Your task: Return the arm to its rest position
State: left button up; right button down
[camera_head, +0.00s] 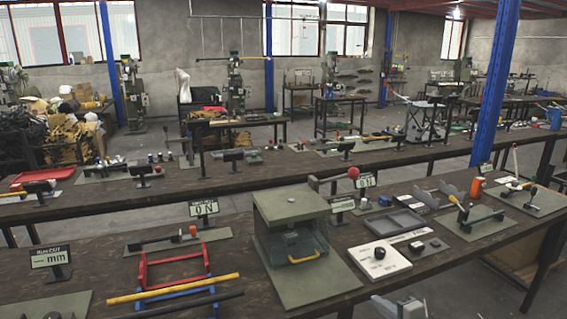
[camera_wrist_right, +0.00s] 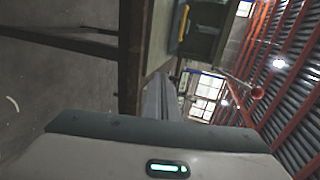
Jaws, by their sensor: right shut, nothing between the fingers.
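My right gripper (camera_head: 400,306) shows at the bottom edge of the head view, right of centre. It is in front of the near bench (camera_head: 115,262), apart from the things on it. Its jaws are shut and hold nothing. Most of my right arm is out of the head view. In the right wrist view, the pale wrist housing with a lit strip (camera_wrist_right: 168,168) fills the bottom, and the picture is turned sideways. My left gripper is not in view.
The near bench bears a grey-green press box (camera_head: 291,215) with a red-knobbed lever, a white panel with a black knob (camera_head: 379,262), a grey tray (camera_head: 394,224) and a red and blue rack (camera_head: 178,270). Bare floor shows in front of the bench at the lower right.

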jog(key=s+d+f+n+g+h, duration=0.15)
jog(key=s+f, duration=0.25)
jog(key=f, duration=0.8)
jog(key=s+d+f+n+g+h, duration=0.15)
jog(key=s+f, duration=0.25)
jog(key=f, duration=0.8)
jog(key=s+f+n+g+h+b, duration=0.1)
jog(key=s+f+n+g, duration=0.2)
jog(key=s+f, duration=1.25)
jog(key=s+a+f+n+g, duration=0.1)
jog(key=s+f, duration=0.6)
jog(key=s, duration=0.7)
jog(key=s+a+f+n+g, duration=0.2)
jog(key=s+f+n, duration=0.4)
jog(key=s, duration=0.8)
jog(key=s+a+f+n+g+h, duration=0.1)
jog(key=s+f+n+g, duration=0.2)
jog(key=s+f, duration=0.5)
jog(key=s+b, duration=0.1)
jog(key=s, duration=0.5)
jog(key=shift+s+a+f+n+g, duration=0.15)
jog(key=shift+a+f+n+g, duration=0.05)
jog(key=shift+n+g, duration=0.1)
